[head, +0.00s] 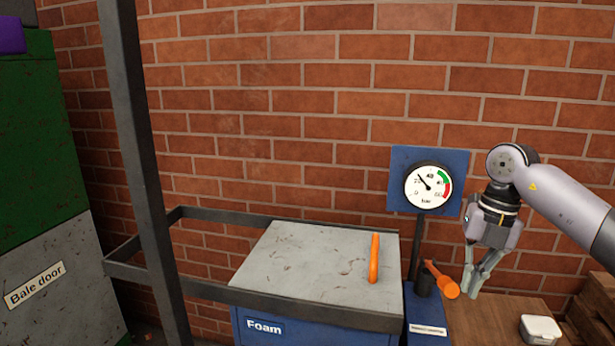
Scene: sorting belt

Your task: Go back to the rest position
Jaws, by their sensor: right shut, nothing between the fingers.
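My right gripper (474,291) hangs at the right of the head view, pointing down, with its fingertips together and nothing held. It is just right of an orange-handled lever (447,285) that stands by a blue block with a small label; whether they touch I cannot tell. A round pressure gauge (428,187) on a blue panel is to the left of the gripper, against the brick wall. My left gripper is not in view.
A wooden table (497,325) holds a white box (540,329). A green machine with a bale door (50,290) is far left.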

